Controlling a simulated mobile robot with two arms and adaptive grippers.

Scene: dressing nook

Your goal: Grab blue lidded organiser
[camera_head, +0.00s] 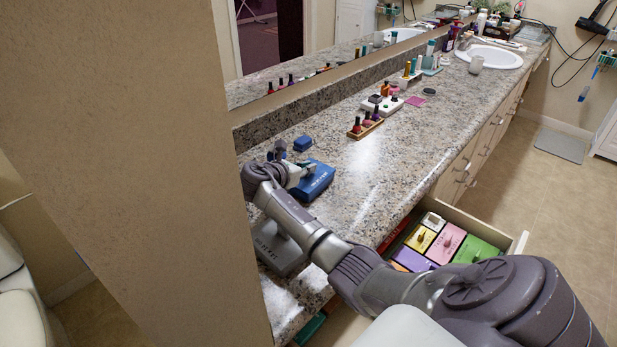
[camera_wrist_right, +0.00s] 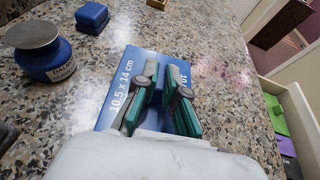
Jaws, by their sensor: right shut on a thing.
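The blue lidded organiser (camera_head: 318,182) is a low, flat blue box on the granite counter. In the wrist view its blue top (camera_wrist_right: 117,92) shows white lettering reading "10.5 × 14 cm". My right gripper (camera_head: 302,172) is over the organiser, its arm reaching across the counter edge. In the wrist view the green-padded fingers of my right gripper (camera_wrist_right: 166,88) are close together over the lid. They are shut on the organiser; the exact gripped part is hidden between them. I cannot tell whether the organiser is clear of the counter. My left gripper is out of view.
A blue jar with a grey lid (camera_wrist_right: 38,60) and a small blue box (camera_wrist_right: 92,16) stand close by. A grey box (camera_head: 277,250) lies nearer. An open drawer (camera_head: 520,244) with coloured boxes juts out below. A wooden bottle rack (camera_head: 356,134) stands farther along the counter.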

